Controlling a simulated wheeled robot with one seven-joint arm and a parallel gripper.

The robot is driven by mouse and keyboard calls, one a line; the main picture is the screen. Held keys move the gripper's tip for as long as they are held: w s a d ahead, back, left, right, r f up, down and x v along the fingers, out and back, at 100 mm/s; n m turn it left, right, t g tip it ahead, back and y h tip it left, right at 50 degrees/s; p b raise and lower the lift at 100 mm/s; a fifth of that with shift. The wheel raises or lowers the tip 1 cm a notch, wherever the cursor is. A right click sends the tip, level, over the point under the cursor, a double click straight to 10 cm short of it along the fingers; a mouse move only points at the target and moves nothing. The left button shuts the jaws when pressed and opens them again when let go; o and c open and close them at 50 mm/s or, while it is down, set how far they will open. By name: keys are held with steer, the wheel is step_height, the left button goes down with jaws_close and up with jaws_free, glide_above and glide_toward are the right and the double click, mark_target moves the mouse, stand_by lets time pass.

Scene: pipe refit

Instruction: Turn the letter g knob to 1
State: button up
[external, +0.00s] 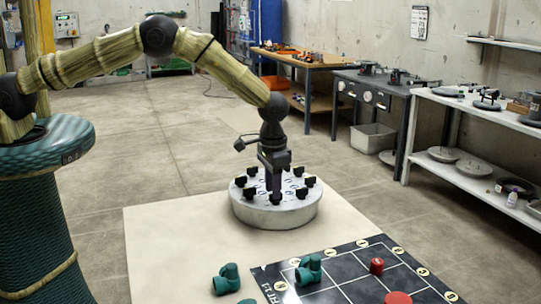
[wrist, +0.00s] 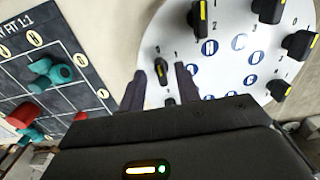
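A round white drum (external: 275,213) carries a ring of black knobs with yellow pointer lines. Blue letter discs and small numbers mark its top, which also shows in the wrist view (wrist: 222,80). I cannot clearly read which knob is the letter g one. My gripper (external: 275,192) points down over the drum. In the wrist view its two fingers (wrist: 161,72) are apart, with one black knob (wrist: 160,68) showing in the gap near the tips. I cannot tell whether the fingers touch it.
A black grid mat (external: 345,270) with a green fitting (external: 308,270) and a red piece (external: 376,266) lies right of the drum's front. Another green fitting (external: 227,279) lies on the pale floor sheet (external: 165,250). Workbenches and a white shelf (external: 470,165) stand behind.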

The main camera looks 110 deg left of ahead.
steer(key=shift+f, duration=0.75)
jaws_close()
